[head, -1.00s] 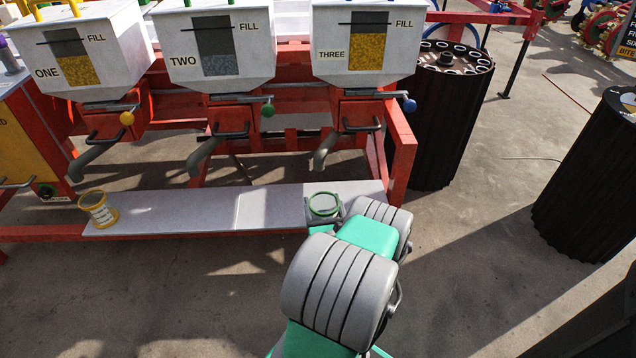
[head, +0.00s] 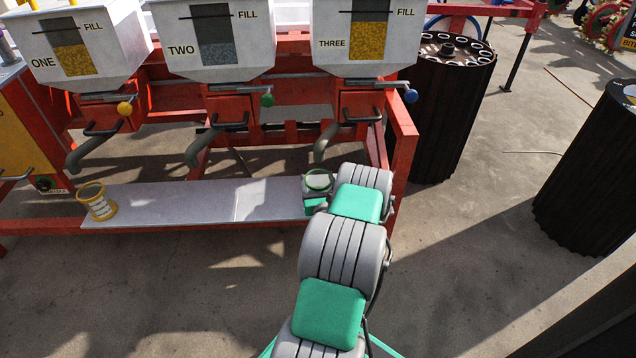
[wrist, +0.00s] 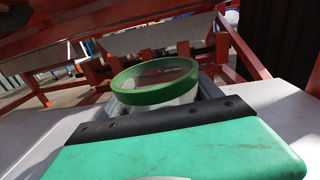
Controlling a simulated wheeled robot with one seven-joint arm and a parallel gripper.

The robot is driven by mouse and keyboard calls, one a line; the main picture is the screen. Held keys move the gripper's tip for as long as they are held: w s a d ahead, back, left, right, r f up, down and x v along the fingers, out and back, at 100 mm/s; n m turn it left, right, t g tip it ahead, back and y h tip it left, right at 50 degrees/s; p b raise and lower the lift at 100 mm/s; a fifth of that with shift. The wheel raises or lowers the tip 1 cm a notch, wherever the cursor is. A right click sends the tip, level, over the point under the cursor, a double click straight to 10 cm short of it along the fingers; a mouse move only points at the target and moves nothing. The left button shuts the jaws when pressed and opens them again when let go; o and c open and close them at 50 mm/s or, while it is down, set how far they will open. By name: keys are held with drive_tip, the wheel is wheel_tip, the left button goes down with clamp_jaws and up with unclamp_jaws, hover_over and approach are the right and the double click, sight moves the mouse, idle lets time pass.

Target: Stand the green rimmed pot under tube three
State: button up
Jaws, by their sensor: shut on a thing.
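The green rimmed pot (head: 319,181) is at the right end of the white shelf (head: 265,200), below and close to the mouth of tube three (head: 325,143). In the wrist view its green rim (wrist: 155,83) stands upright above my gripper (wrist: 165,118), with a clear body below the rim. My gripper is shut on the pot. Its fingers and the pot's base are largely hidden by my own wrist. I cannot tell whether the pot touches the shelf.
A yellow rimmed pot (head: 96,201) stands at the shelf's left end. Hoppers one (head: 72,42), two (head: 213,38) and three (head: 363,36) hang above on a red frame (head: 404,150). A dark ribbed drum (head: 447,110) stands right of the frame. The shelf's middle is bare.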

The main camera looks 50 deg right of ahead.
drive_tip(key=shift+f, duration=0.15)
drive_tip(key=o, duration=1.6)
drive_tip(key=shift+c, duration=0.2)
drive_tip(key=shift+s+a, duration=0.15)
drive_tip(key=shift+s, duration=0.05)
drive_tip(key=v, duration=1.1)
drive_tip(key=shift+s+a+r, duration=0.2)
drive_tip(key=shift+r, duration=0.05)
